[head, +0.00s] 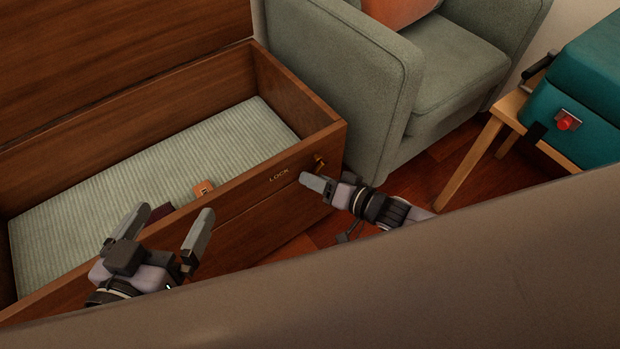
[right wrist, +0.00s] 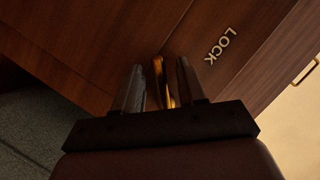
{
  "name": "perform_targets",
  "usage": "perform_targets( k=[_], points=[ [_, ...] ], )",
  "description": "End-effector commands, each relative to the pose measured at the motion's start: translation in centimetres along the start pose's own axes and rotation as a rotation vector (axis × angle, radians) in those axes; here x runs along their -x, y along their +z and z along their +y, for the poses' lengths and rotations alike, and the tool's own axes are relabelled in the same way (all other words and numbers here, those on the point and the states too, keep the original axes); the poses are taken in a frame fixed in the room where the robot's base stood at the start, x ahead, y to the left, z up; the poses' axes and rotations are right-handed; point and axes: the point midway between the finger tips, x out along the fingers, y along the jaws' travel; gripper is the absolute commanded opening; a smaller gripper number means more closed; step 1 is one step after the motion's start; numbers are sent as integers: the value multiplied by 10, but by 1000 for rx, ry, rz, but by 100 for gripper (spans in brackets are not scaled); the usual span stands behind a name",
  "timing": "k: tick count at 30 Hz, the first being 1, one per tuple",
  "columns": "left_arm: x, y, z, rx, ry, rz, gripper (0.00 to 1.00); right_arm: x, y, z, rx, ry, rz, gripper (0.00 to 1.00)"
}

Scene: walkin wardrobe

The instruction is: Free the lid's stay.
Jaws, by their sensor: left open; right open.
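A dark wooden chest (head: 316,108) stands open, its lid (head: 120,50) raised at the back left. A small brass lever (head: 320,161) sits on its front face near the right corner, beside the lettering LOCK (head: 279,174). My right gripper (head: 322,184) is at the lever. In the right wrist view, the brass lever (right wrist: 158,75) stands between the two open fingers (right wrist: 160,88); I cannot tell whether either touches it. LOCK (right wrist: 220,46) shows to the right there. My left gripper (head: 165,228) is open and empty by the chest's front edge.
A pale ribbed lining (head: 110,190) covers the chest's floor; a small tan tag (head: 203,188) shows near the front wall. A green armchair (head: 370,90) stands close right of the chest. A teal case (head: 585,90) rests on a wooden stand (head: 470,165). A large brown surface (head: 400,275) fills the foreground.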

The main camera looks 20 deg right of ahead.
Motion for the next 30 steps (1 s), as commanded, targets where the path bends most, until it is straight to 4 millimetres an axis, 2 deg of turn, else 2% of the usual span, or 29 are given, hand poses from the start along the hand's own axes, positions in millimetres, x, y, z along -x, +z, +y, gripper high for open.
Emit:
perform_targets(
  k=[11,12,14,15,16,30],
  points=[
    [3,4,0,-7,-3,-8,100,-1,0,1,0,0,0,40],
    [3,4,0,-7,-3,-8,100,-1,0,1,0,0,0,34],
    [3,4,0,-7,-3,-8,100,-1,0,1,0,0,0,14],
    [3,4,0,-7,-3,-8,100,-1,0,1,0,0,0,1],
    [3,4,0,-7,-2,-8,100,-1,0,1,0,0,0,0],
    [2,-4,3,22,16,-23,100,0,-2,2,79,35,1,0]
  ],
)
